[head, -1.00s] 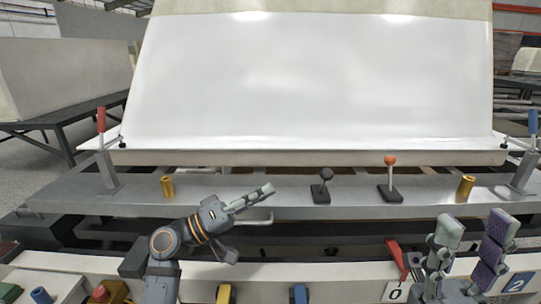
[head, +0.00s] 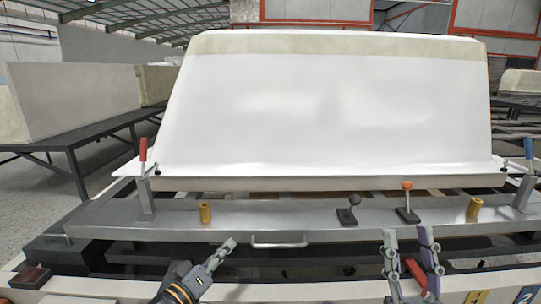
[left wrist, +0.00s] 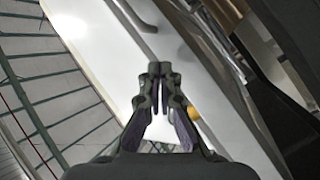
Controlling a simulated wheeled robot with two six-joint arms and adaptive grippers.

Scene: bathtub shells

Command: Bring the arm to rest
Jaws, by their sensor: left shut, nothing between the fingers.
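My left gripper (head: 231,243) comes in from the lower left in the head view. Its fingers are closed together and empty, just in front of the grey rail and left of its handle (head: 278,243). In the left wrist view my left gripper (left wrist: 159,68) also shows fingertips meeting, with nothing between them. My right gripper (head: 408,234) stands upright at the lower right, its two fingers apart and nothing seen between them. A red lever (head: 415,272) shows behind and between its fingers.
A large white tub shell (head: 330,110) stands behind the rail (head: 330,222). The rail carries a red-handled clamp (head: 143,150), a blue-handled clamp (head: 528,150), a dark knob lever (head: 352,205), an orange knob lever (head: 407,195) and yellow cylinders (head: 205,212).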

